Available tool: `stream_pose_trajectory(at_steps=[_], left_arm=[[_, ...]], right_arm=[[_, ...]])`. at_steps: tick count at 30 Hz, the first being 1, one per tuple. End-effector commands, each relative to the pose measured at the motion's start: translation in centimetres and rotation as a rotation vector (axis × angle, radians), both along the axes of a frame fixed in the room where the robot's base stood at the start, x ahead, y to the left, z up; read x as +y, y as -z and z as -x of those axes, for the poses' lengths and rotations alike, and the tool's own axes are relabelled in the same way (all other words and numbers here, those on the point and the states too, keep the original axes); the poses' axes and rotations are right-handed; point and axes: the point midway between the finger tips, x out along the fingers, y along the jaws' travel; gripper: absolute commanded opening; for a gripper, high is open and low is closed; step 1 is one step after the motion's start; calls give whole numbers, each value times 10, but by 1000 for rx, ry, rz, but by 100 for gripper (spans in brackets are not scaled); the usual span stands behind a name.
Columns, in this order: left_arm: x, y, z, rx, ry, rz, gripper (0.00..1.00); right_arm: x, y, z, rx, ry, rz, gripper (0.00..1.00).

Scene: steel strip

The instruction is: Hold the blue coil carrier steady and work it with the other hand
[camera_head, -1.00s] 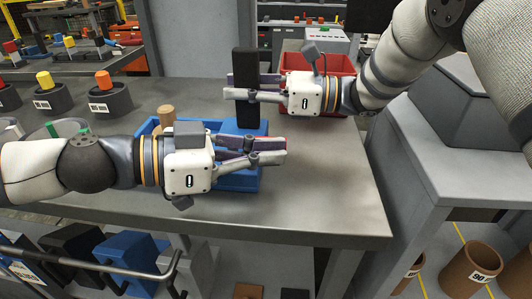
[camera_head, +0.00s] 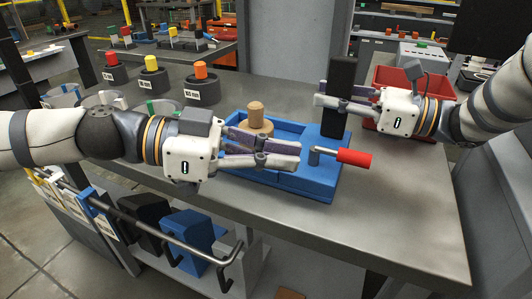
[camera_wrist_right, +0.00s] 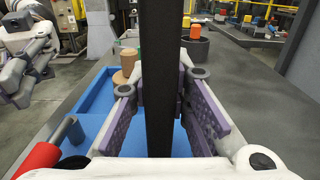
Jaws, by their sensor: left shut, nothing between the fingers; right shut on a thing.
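The blue coil carrier (camera_head: 318,187) is a blue tray on the bench, with a wooden peg (camera_head: 256,116) and a lever with a red handle (camera_head: 354,157) on its right end. A black upright bar (camera_head: 340,72) rises at that end; whether it is fixed to the carrier I cannot tell. My right gripper (camera_head: 325,104) is shut on the bar, which also fills the middle of the right wrist view (camera_wrist_right: 159,70). My left gripper (camera_head: 296,156) is shut and empty over the carrier's near side, left of the red handle, and hides part of the tray.
A red bin (camera_head: 412,79) stands behind my right gripper. Several grey holders with coloured plugs (camera_head: 202,90) stand at the back left. A rail and dark and blue blocks (camera_head: 188,232) are below the bench's front edge. The bench front right (camera_head: 410,215) is clear.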

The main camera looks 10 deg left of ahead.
Motion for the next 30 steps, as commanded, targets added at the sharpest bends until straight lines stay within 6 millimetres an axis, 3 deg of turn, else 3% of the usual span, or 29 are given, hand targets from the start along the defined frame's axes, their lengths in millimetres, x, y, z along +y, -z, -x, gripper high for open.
stream_pose_trajectory(at_steps=[6,21,23,30], left_arm=[[18,-3,2,0,1,0,0],[23,-4,2,0,-2,0,0],[32,-6,3,-2,-4,0,0],[95,-19,11,-3,-8,2,0]], right_arm=[[0,3,0,4,-1,4,0],[0,3,0,4,-1,4,0],[0,3,0,4,-1,4,0],[0,3,0,4,0,4,0]])
